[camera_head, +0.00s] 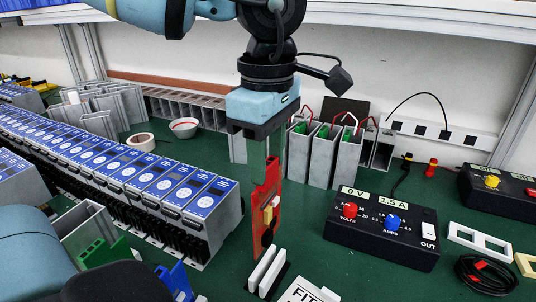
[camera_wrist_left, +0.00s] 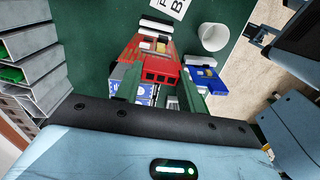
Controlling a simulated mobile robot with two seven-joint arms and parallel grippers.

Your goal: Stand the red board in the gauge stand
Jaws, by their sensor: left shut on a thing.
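The red board (camera_head: 266,215) hangs upright below my left gripper (camera_head: 262,158), with a yellow part on its face. The gripper is shut on the board's upper end. The gauge stand (camera_head: 266,270), two white bars on a dark base, sits on the green table at the board's lower end. The board's lower edge is close to the bars; I cannot tell if it touches them or is in the slot. In the left wrist view the red board (camera_wrist_left: 150,55) points away between the fingers, with a white bar (camera_wrist_left: 156,25) at its far end. My right gripper is not in view.
A row of blue-topped modules (camera_head: 160,185) stands left of the board. Grey housings (camera_head: 323,155) stand behind. A black power supply (camera_head: 385,228) is at right. A printed label (camera_head: 308,291) lies beside the stand. A white cup (camera_wrist_left: 213,37) shows in the wrist view.

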